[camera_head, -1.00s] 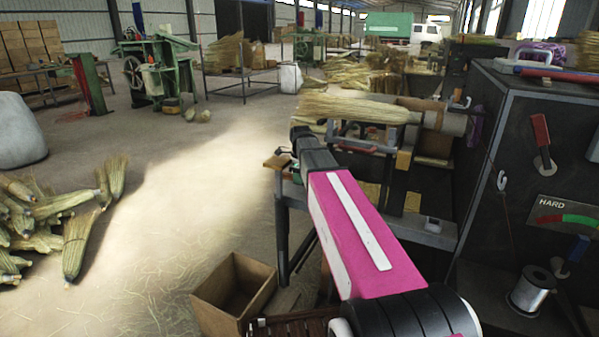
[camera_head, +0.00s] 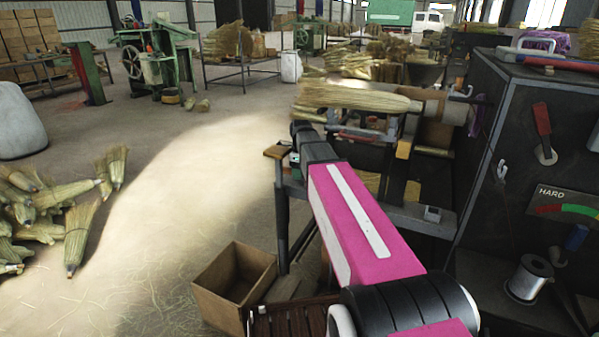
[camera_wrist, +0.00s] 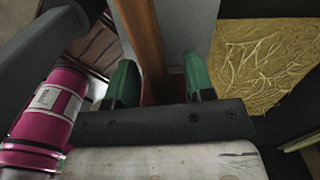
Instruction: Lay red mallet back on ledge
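My gripper (camera_wrist: 160,85) points down, its two green fingers apart around a dark red piece (camera_wrist: 166,96), seemingly the red mallet. The fingers seem to bear on it from both sides. Most of it is hidden behind the gripper's dark crossbar. A brown wooden bar (camera_wrist: 138,35) runs up the wrist view from between the fingers; I cannot tell whether it belongs to the mallet or lies beneath. In the head view my wrist hides most of the fingers, beside a small wooden board (camera_head: 277,152) at the machine's left edge. I cannot tell which surface is the ledge.
The winding machine holds a straw bundle (camera_head: 355,97). A dark cabinet (camera_head: 500,130) with a red lever (camera_head: 541,122) stands at right. An open cardboard box (camera_head: 233,285) and a slatted wooden crate (camera_head: 290,322) are on the floor.

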